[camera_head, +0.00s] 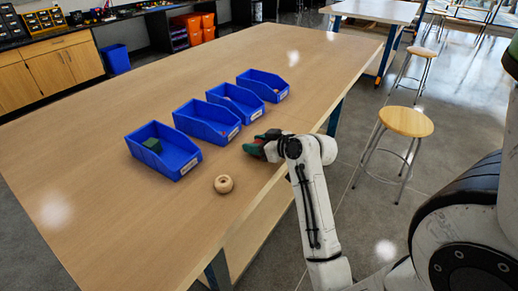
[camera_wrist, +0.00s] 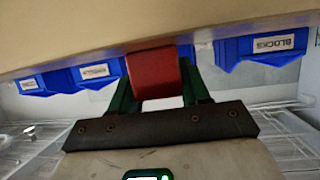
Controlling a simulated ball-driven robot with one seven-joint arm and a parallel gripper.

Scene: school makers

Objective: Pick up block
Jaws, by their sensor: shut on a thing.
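A red block (camera_wrist: 152,72) is clamped between the two green fingers of my gripper (camera_wrist: 157,82) in the wrist view. In the head view my gripper (camera_head: 257,147) is at the right side of the wooden table (camera_head: 100,200), near the table's edge and in front of the blue bins. The block is mostly hidden by the gripper there. A green block (camera_head: 152,145) lies in the leftmost blue bin (camera_head: 180,165). That bin is apart from my gripper.
Three more blue bins (camera_head: 207,122), (camera_head: 237,104), (camera_head: 264,86) stand in a row. A bin labelled BLOCKS (camera_wrist: 262,47) shows in the wrist view. A wooden ring (camera_head: 224,184) lies on the table. A stool (camera_head: 405,122) stands right. The table's left and front are clear.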

